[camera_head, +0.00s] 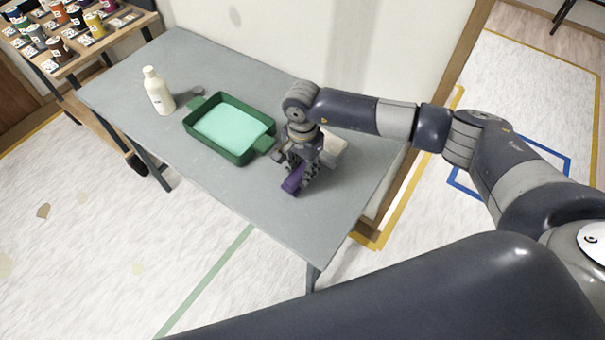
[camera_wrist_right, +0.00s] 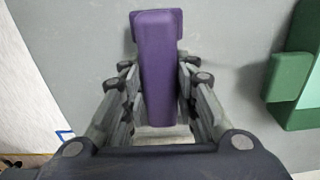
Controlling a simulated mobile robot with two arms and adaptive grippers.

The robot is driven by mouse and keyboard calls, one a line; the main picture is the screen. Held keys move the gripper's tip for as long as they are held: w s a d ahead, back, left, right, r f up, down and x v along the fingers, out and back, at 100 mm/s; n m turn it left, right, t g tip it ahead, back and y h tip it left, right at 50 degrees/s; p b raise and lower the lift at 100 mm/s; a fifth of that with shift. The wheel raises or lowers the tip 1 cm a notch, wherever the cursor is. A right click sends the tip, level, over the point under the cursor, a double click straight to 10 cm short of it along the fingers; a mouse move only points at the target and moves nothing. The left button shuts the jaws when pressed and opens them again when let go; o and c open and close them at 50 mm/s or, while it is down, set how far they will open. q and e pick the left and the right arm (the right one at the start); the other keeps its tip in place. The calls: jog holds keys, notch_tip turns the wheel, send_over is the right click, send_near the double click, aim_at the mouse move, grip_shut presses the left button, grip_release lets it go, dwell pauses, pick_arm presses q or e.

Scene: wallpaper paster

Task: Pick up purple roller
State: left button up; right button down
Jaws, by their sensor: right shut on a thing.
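The purple roller (camera_head: 293,182) is at the right end of the grey table, just right of the green tray. In the right wrist view its purple handle (camera_wrist_right: 160,60) runs lengthwise between the fingers. My right gripper (camera_head: 298,174) points down and is shut on the purple handle. In the right wrist view the fingers (camera_wrist_right: 160,88) press on both sides of the handle. A pale part, likely the roller head (camera_head: 333,146), shows behind the gripper. I cannot tell whether the roller touches the table. My left gripper is not in view.
The green tray (camera_head: 243,155) with light green content is left of my right gripper. A rack (camera_head: 77,47) of colored cans is at the upper left. The wall is behind the table.

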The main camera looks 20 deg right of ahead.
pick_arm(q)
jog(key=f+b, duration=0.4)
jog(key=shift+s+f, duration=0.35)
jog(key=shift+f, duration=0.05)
pick_arm(e)
jog(key=s+a, duration=0.3)
jog(key=s, duration=0.1)
jog(key=s+a+r, duration=0.1)
jog(key=s+a, duration=0.2)
jog(key=a, duration=0.1)
jog(key=s+a+r, duration=0.1)
jog(key=s+a, duration=0.3)
jog(key=shift+s+r, duration=0.25)
jog(key=shift+s, duration=0.1)
